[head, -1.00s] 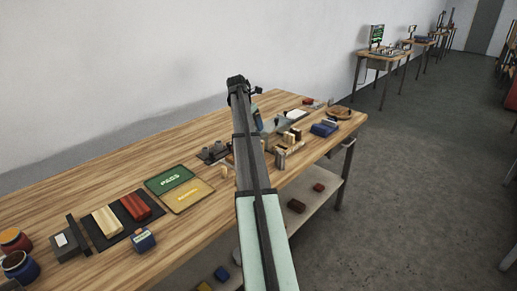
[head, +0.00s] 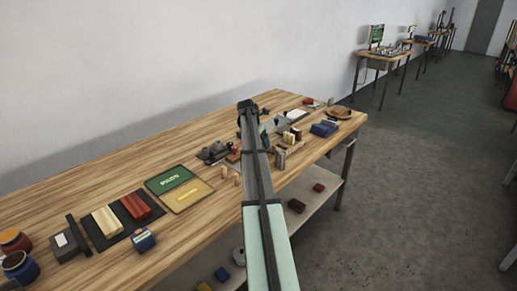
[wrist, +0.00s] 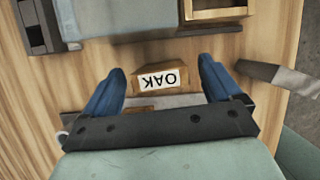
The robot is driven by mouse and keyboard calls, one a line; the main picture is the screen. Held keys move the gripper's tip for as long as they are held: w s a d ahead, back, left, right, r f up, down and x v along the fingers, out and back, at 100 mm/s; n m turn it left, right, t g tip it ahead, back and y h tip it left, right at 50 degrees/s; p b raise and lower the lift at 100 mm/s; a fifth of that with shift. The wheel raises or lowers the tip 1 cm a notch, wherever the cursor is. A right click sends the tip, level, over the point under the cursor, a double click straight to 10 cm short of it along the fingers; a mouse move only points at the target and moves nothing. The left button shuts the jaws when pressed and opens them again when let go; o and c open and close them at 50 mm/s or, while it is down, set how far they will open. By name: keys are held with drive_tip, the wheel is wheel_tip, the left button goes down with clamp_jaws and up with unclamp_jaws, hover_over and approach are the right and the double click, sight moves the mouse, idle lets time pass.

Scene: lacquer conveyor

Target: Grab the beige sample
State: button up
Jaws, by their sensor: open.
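My gripper (wrist: 162,70) is open in the wrist view, its two blue fingers pointing at the bench, one on each side of a small tan block (wrist: 174,69) labelled OAK. I see no finger touching it. In the head view the far end of my arm (head: 247,107) is over the back of the bench; its fingers cannot be made out. A beige ribbed sample (head: 107,221) lies beside a red one (head: 136,207) on a dark tray (head: 121,231) at the left, far from my gripper. I cannot tell which beige piece is the named sample.
A grey belt-like surface (wrist: 150,25) and a wooden box (wrist: 218,10) lie beyond the OAK block. A handled tool (wrist: 275,75) is at the right. Green PASS and yellow mats (head: 172,180), small pegs and blue blocks (head: 324,129) stand on the bench (head: 75,180).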

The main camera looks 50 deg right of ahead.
drive_tip(key=shift+d+f, duration=0.2)
drive_tip(key=shift+f, duration=0.25)
drive_tip(key=shift+c, duration=0.2)
drive_tip(key=c, duration=1)
drive_tip(key=shift+r, duration=0.15)
